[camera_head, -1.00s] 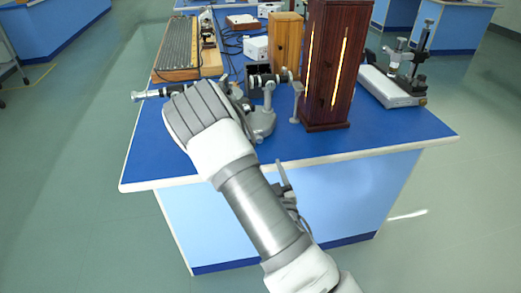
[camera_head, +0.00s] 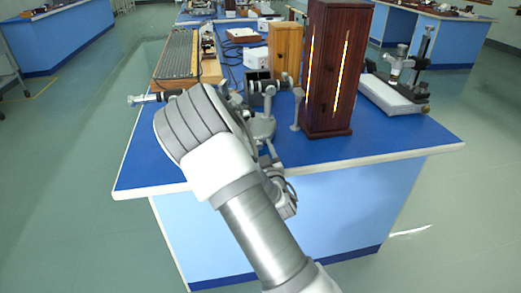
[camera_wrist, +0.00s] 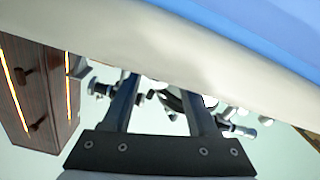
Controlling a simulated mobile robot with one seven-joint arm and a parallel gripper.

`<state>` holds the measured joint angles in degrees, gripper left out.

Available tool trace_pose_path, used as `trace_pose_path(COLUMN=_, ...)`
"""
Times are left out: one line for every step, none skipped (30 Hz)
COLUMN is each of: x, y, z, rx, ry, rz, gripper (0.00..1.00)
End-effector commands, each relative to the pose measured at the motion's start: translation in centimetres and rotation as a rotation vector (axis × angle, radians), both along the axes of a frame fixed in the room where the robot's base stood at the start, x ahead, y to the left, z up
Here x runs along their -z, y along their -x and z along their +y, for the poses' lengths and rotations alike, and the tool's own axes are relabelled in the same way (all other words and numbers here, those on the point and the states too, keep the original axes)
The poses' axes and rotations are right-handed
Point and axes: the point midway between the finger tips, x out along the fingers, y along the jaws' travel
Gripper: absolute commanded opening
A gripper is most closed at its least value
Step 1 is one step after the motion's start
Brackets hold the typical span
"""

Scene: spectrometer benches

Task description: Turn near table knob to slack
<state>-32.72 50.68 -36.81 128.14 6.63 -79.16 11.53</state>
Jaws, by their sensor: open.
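The spectrometer (camera_head: 263,126) stands on the near blue bench, with its eyepiece tube (camera_head: 148,99) sticking out left of my arm. My wrist covers part of its middle and base. In the wrist view, several dark and silver parts of the spectrometer (camera_wrist: 166,99) show behind and between the fingers. I cannot pick out which part is the table knob. My gripper (camera_wrist: 160,86) is open, its two fingers apart and nothing seen held between them.
A tall dark wooden box (camera_head: 334,70) with lit slits stands right of the spectrometer; it also shows in the wrist view (camera_wrist: 38,92). A lighter wooden box (camera_head: 285,47) is behind. A microscope-like instrument (camera_head: 394,92) is at right. The bench (camera_head: 385,145) is clear at front right.

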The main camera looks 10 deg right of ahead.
Motion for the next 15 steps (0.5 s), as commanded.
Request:
trace_pose_path(x=0.01, y=-0.09, z=0.0, rx=0.0, ry=0.0, rz=0.0, gripper=0.59)
trace_pose_path(x=0.01, y=-0.11, z=-0.01, rx=0.0, ry=0.0, rz=0.0, gripper=0.59)
trace_pose_path(x=0.01, y=-0.12, z=-0.01, rx=0.0, ry=0.0, rz=0.001, gripper=0.59)
trace_pose_path(x=0.02, y=-0.11, z=-0.01, rx=0.0, ry=0.0, rz=0.001, gripper=0.59)
trace_pose_path(x=0.02, y=-0.1, z=-0.01, rx=0.0, ry=0.0, rz=0.001, gripper=0.59)
trace_pose_path(x=0.02, y=-0.1, z=-0.01, rx=0.0, ry=0.0, rz=0.001, gripper=0.59)
trace_pose_path(x=0.02, y=-0.09, z=-0.01, rx=0.0, ry=0.0, rz=0.001, gripper=0.59)
trace_pose_path(x=0.02, y=-0.09, z=-0.01, rx=0.0, ry=0.0, rz=0.001, gripper=0.57)
trace_pose_path(x=0.02, y=-0.09, z=-0.01, rx=0.0, ry=0.0, rz=0.001, gripper=0.5)
trace_pose_path(x=0.02, y=-0.08, z=-0.01, rx=0.0, ry=0.0, rz=0.001, gripper=0.45)
trace_pose_path(x=0.02, y=-0.08, z=-0.01, rx=0.0, ry=0.0, rz=0.001, gripper=0.39)
trace_pose_path(x=0.02, y=-0.08, z=-0.01, rx=0.0, ry=0.0, rz=0.001, gripper=0.32)
trace_pose_path(x=0.02, y=-0.07, z=-0.01, rx=0.0, ry=0.0, rz=0.001, gripper=0.27)
trace_pose_path(x=0.02, y=-0.07, z=-0.01, rx=0.0, ry=0.0, rz=0.001, gripper=0.21)
trace_pose_path(x=0.02, y=-0.07, z=-0.01, rx=0.0, ry=0.0, rz=0.001, gripper=0.14)
